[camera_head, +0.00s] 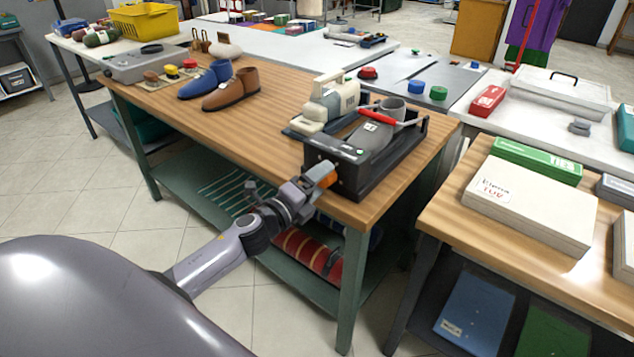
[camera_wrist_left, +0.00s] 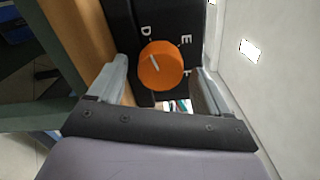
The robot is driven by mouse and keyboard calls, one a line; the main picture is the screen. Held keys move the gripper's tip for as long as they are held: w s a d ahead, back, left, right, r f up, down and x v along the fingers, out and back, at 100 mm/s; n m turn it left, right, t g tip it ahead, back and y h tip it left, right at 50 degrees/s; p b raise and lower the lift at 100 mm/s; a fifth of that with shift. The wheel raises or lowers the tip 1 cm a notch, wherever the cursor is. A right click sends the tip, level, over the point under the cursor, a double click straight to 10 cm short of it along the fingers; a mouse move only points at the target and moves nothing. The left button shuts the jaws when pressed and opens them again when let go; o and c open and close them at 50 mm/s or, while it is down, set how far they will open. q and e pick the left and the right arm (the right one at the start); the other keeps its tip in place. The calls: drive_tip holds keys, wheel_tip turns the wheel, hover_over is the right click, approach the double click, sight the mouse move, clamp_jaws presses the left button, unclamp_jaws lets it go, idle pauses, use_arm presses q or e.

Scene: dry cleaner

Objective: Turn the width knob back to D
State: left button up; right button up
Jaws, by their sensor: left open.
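The orange width knob (camera_head: 326,175) is on the front of a black machine (camera_head: 340,163) at the table's near edge. In the left wrist view the knob (camera_wrist_left: 166,72) is seen face on, with a short white mark left of its middle, slanting up-left, roughly on the D side. Whether it lines up exactly with D I cannot tell. White letters D, E and F stand around it. My left gripper (camera_wrist_left: 161,68) is open, one finger on each side of the knob, with visible gaps; it shows close to the knob in the head view (camera_head: 312,184). My right gripper is not in view.
The machine holds a grey shoe-like form (camera_head: 372,137) under a red-handled bar. A cream device (camera_head: 328,105) stands behind it. Blue and brown shoes (camera_head: 232,89) are farther left. A lower shelf holds striped rolls (camera_head: 305,252). A second table with boxes (camera_head: 530,200) is at right.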

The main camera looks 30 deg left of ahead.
use_arm(q)
drive_tip(key=s, duration=0.7)
drive_tip(key=shift+a, duration=0.3)
drive_tip(key=shift+s, duration=0.1)
idle(0.3)
drive_tip(key=s+d+f+n+g+p, duration=0.2)
drive_tip(key=s+d+f+n, duration=0.4)
drive_tip(key=s+n, duration=0.3)
drive_tip(key=s+d+f+n+g+p, duration=0.3)
drive_tip(key=s+d+f+n+g, duration=0.2)
drive_tip(key=n, duration=0.6)
drive_tip(key=s+d+f, duration=0.2)
drive_tip(key=s+d, duration=0.1)
drive_tip(key=s, duration=0.1)
drive_tip(key=shift+s+d+f+n+g+h, duration=0.25)
drive_tip(key=shift+d+f+n+g+h, duration=0.05)
drive_tip(key=shift+d, duration=0.1)
drive_tip(key=shift+c, duration=0.3)
